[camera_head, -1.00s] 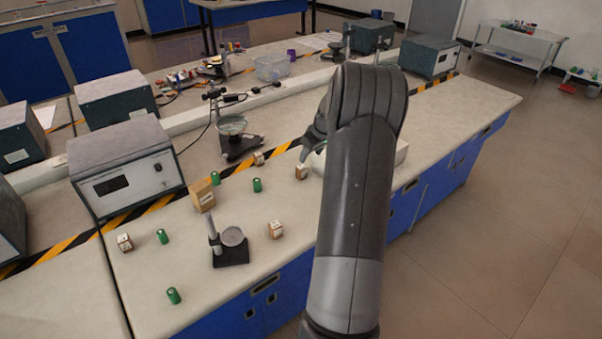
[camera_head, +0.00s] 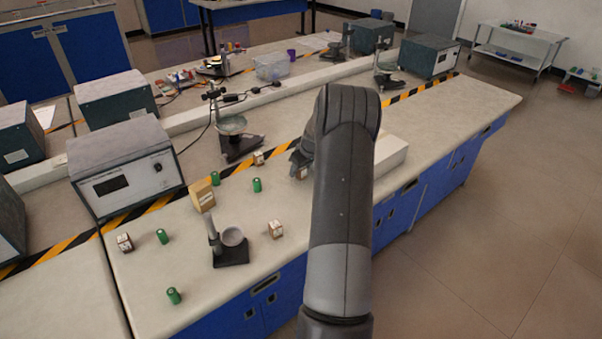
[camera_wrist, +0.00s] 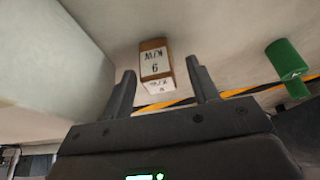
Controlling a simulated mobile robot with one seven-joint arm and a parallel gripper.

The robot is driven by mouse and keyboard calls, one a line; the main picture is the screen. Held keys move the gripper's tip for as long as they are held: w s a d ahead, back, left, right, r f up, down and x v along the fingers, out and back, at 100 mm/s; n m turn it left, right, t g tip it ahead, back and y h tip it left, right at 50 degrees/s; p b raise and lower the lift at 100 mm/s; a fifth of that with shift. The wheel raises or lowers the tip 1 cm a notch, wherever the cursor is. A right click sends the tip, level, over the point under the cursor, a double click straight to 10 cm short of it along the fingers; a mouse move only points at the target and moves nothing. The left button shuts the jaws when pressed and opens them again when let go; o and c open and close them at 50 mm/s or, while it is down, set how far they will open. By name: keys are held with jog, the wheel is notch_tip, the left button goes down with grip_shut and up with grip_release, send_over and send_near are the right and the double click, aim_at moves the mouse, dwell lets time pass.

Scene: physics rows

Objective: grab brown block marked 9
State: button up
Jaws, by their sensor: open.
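The brown block marked 9 (camera_wrist: 154,62) is in the wrist view, with white labels on two faces; one shows a 9. It stands on the bench just beyond the gap between my fingertips. My gripper (camera_wrist: 160,82) is open, with one finger on each side of that gap and nothing held. In the head view my gripper (camera_head: 298,160) is low over the bench, and the block (camera_head: 302,173) is partly hidden behind it and my arm.
A green cylinder (camera_wrist: 290,60) stands right of the block in the wrist view. A pale box (camera_head: 392,155) lies right of my arm. Other small blocks (camera_head: 275,229), a brown box (camera_head: 202,195) and a stand (camera_head: 232,255) are on the bench (camera_head: 180,215) to the left.

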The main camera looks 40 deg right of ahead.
jog(key=shift+c, duration=0.4)
jog(key=c, duration=1)
jog(key=shift+r, duration=0.1)
